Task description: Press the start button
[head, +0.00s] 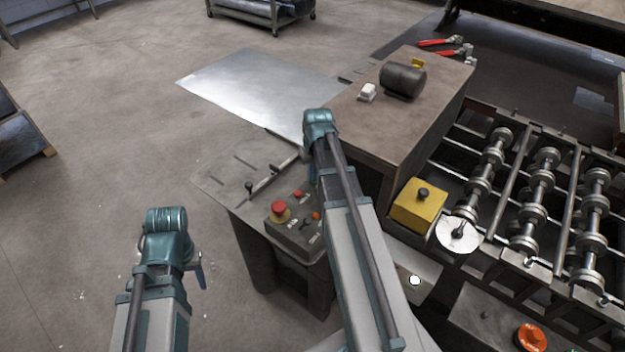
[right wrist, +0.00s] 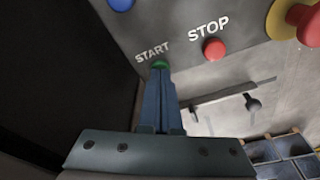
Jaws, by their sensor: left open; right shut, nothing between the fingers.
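The green start button (right wrist: 160,63) shows in the right wrist view below the word START on a grey control panel (right wrist: 180,18). My right gripper (right wrist: 160,72) is shut and empty, with its blue fingertips right at the button and covering its lower part. I cannot tell whether the button is pressed in. In the head view the control box (head: 288,238) is partly behind my right arm, and the start button is hidden there. My left gripper (head: 200,272) is open and away from the panel, over the floor at lower left.
A red stop button (right wrist: 214,48) sits beside the start button. A red emergency button (head: 279,210) on a yellow base is near the box's left end. A roller machine (head: 540,200) stands at right. A brown table (head: 440,100) holds a dark cylinder (head: 403,80).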

